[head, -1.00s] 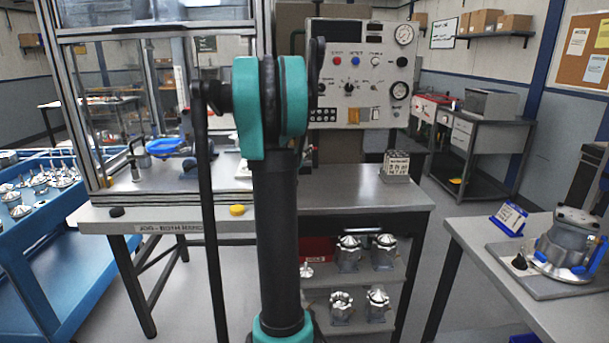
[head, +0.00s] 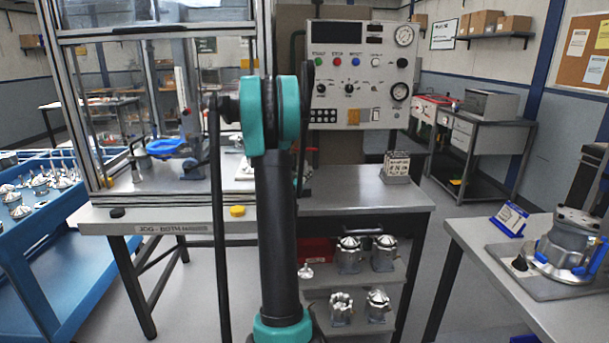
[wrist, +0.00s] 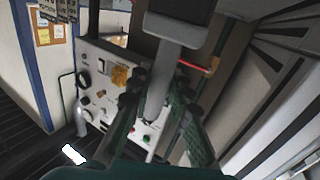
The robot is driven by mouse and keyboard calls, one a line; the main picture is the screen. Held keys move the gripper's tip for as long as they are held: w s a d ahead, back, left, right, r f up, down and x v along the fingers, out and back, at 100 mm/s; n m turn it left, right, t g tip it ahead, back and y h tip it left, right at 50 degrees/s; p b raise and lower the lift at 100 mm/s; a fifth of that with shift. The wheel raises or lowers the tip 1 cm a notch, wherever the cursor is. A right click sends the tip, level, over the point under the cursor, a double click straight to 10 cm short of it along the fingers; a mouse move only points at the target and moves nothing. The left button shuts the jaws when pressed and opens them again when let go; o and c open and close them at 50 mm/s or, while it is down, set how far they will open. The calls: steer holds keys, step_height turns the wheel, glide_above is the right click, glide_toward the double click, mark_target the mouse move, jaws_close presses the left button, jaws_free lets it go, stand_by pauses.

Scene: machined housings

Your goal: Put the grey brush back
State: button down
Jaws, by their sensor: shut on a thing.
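In the wrist view my gripper (wrist: 158,98) has its two dark green fingers closed around the narrow shaft of a grey brush (wrist: 178,30). The brush's broad grey block sticks out beyond the fingertips, toward the top of the picture. The block's upper end is cut off by the picture's edge. In the head view my arm's upright dark link and teal joint stand in the middle, and the gripper and brush cannot be made out there. I cannot tell where the brush's storage place is.
A grey workbench (head: 345,190) stands ahead, with a framed enclosure on its left and a control panel (head: 357,75) behind. A small labelled block (head: 396,167) stands at its right. A blue cart (head: 35,245) is left; another table (head: 480,250) with a housing fixture (head: 565,245) is right.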

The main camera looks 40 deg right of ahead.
steer(key=shift+f, duration=0.1)
steer(key=c, duration=1.4)
jaws_free()
steer(key=s+a+f+n+g+y, duration=0.1)
steer(key=s+a+f+n+y, duration=0.2)
steer(key=s+a, duration=0.6)
steer(key=s+a+f+n+g+y, duration=0.2)
steer(key=s+a+f+n+y, duration=0.2)
steer(key=a, duration=1.5)
steer(key=s+a+f+n+g+y, duration=0.2)
steer(key=s+a+f+n+y, duration=0.2)
steer(key=s+a+f+y, duration=0.4)
steer(key=shift+s+a+f, duration=0.35)
steer(key=shift+s+a, duration=0.85)
steer(key=shift+s, duration=0.05)
steer(key=shift+s+a+f, duration=0.3)
steer(key=shift+s+a, duration=0.9)
steer(key=shift+s+a+f, duration=0.35)
steer(key=shift+s+a, duration=0.85)
steer(key=shift+s, duration=0.05)
